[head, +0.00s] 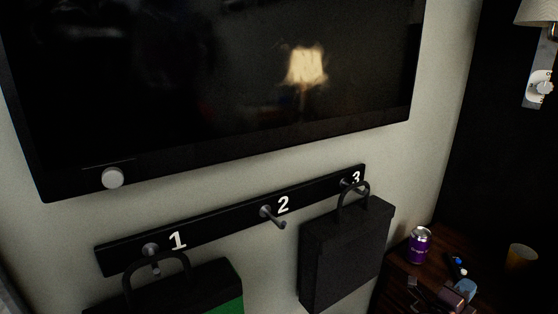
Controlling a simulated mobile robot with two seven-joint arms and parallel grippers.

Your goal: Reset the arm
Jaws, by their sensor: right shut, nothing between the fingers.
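My right gripper (436,294) shows small and dark at the lower right, in front of the dark wooden table top. It is shut with nothing seen in it. Its outline is hard to separate from the small things around it. My left gripper and arm are not in view.
A black rack (218,226) on the wall has hooks 1, 2 and 3. A black bag with green (212,284) hangs at 1, a black bag (346,254) at 3; hook 2 (272,216) is empty. A purple can (419,245) and yellowish cup (521,258) stand on the table (488,254).

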